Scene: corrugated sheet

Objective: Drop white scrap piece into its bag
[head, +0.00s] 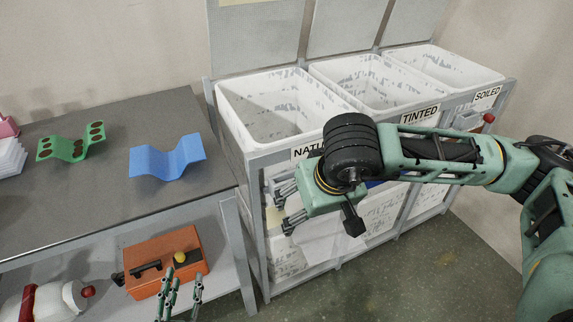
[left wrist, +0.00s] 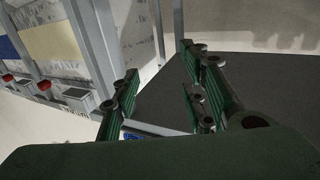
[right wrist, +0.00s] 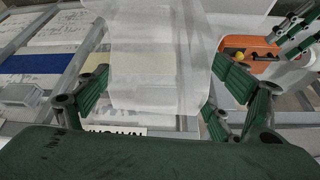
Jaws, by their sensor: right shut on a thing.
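The white scrap piece (right wrist: 155,75) is a pale, see-through sheet between the fingers of my right gripper (right wrist: 158,95) in the right wrist view. My right gripper, also in the head view (head: 282,207), is shut on it in front of the NATURAL bin, below its rim. My arm partly hides the label. The NATURAL bag (head: 240,104) is an open white liner in the left bin. The TINTED bag (head: 335,70) and SOILED bag (head: 478,73) stand to its right. My left gripper (head: 180,290) is open and empty at the bottom of the head view, in front of the lower shelf.
A grey table (head: 110,185) at left carries a green spotted corrugated piece (head: 70,143), a blue corrugated piece (head: 168,158) and a white stack (head: 10,157). An orange toolbox (head: 190,245) and white bottle (head: 45,302) are on the shelf below. Bin lids stand raised behind.

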